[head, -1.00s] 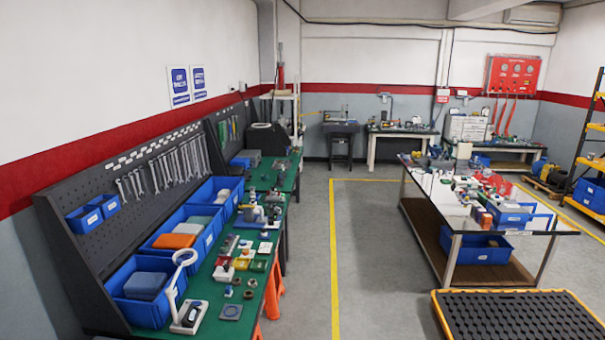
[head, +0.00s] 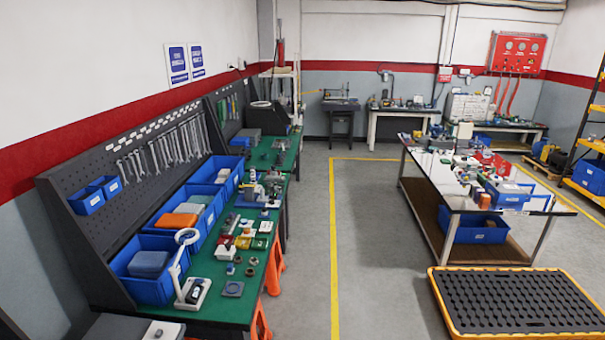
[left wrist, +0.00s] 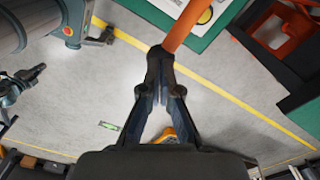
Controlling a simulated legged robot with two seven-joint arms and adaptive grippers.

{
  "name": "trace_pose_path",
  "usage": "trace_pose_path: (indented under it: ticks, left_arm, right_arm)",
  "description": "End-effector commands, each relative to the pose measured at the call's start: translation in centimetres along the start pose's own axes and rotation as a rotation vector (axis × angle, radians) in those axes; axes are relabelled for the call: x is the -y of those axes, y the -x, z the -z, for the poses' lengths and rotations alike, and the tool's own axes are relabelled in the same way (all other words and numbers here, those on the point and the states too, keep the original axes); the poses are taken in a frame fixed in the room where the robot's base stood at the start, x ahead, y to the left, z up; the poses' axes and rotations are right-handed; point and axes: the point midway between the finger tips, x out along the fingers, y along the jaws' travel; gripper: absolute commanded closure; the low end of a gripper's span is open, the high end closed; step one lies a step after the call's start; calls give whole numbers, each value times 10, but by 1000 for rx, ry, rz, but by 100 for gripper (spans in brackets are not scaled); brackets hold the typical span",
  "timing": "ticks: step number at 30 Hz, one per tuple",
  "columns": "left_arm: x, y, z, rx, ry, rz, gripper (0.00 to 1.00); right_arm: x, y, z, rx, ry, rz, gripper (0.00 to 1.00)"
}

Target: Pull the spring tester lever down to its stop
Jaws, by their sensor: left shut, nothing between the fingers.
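In the left wrist view my left gripper (left wrist: 160,58) has its fingers together, with nothing seen between them. A red-orange bar (left wrist: 187,24) runs up and right from just beyond the fingertips. I cannot tell whether they touch, or whether this bar is the tester lever or a bench leg. A grey-green machine part with a red knob (left wrist: 66,30) is at upper left; I cannot tell what it is. In the head view I cannot pick out the spring tester or its lever with certainty. Neither gripper shows in the head view.
A green-topped bench (head: 215,303) with blue bins and small parts runs along the left wall. The grey floor (head: 375,260) between is clear.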

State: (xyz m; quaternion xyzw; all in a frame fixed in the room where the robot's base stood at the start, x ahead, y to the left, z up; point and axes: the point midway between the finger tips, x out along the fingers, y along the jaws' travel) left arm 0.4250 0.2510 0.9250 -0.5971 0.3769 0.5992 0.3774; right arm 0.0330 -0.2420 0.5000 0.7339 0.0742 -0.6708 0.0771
Motion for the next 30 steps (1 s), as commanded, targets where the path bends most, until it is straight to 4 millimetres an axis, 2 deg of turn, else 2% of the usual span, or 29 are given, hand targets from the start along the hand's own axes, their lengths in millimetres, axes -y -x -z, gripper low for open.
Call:
trace_pose_path:
  ticks: [1, 13, 30]
  left_arm:
    - [-1, 7, 0, 1, 0, -2, 100]
    - [-1, 36, 0, -2, 0, 0, 100]
    - [-1, 76, 1, -2, 0, 0, 100]
  right_arm:
    - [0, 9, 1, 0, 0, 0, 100]
    - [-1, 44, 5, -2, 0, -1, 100]
    - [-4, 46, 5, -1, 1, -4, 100]
